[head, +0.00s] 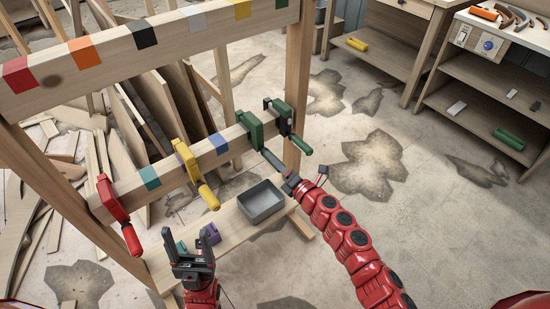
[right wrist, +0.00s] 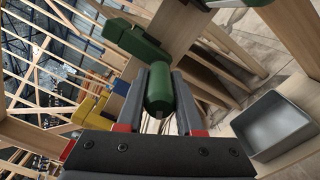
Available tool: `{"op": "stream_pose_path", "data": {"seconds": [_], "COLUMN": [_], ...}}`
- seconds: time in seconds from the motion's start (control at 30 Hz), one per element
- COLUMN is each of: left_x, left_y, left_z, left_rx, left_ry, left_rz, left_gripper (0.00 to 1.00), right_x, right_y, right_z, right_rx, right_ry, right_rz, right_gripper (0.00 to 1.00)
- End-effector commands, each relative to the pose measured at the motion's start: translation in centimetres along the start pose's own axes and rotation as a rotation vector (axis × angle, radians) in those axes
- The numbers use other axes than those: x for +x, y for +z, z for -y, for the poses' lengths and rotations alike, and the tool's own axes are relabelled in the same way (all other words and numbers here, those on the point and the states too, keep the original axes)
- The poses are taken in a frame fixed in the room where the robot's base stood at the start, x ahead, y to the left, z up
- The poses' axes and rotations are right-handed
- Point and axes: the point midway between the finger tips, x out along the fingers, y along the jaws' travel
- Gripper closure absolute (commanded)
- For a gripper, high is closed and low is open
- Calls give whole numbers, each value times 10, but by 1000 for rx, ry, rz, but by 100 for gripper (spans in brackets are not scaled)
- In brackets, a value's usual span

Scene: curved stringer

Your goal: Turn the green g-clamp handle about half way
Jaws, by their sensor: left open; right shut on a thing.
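The green g-clamp (head: 252,128) sits on the lower wooden beam, toward its right end, in the head view. Its green handle (right wrist: 158,92) shows in the right wrist view between the two fingers of my right gripper (right wrist: 160,104). My right gripper (head: 272,158) is shut on this handle, just below the clamp; it hides most of the handle in the head view. My left gripper (head: 191,259) is open and empty, low in front of the beam and apart from the clamps.
A dark clamp (head: 281,117) with a green handle stands right beside the green one. Yellow (head: 188,160) and red (head: 111,200) clamps sit further left on the beam (head: 170,168). A grey bin (head: 262,211) lies below. Shelves stand at the right; the floor between is clear.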

Motion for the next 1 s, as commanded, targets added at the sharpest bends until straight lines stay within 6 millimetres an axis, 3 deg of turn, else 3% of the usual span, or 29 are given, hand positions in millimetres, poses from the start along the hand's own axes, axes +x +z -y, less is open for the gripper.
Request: {"op": "stream_pose_path", "data": {"seconds": [0.5,1.0], "left_x": [29,35], "left_y": [-5,-6], "left_z": [2,2], "left_rx": [0,0], "left_ry": [0,0], "left_rz": [0,0], "left_gripper": [30,30], "right_x": [0,0], "right_y": [1,0], "right_z": [0,2], "right_rx": [388,489], "right_ry": [-3,-2], "right_rz": [1,1], "right_gripper": [100,100]}}
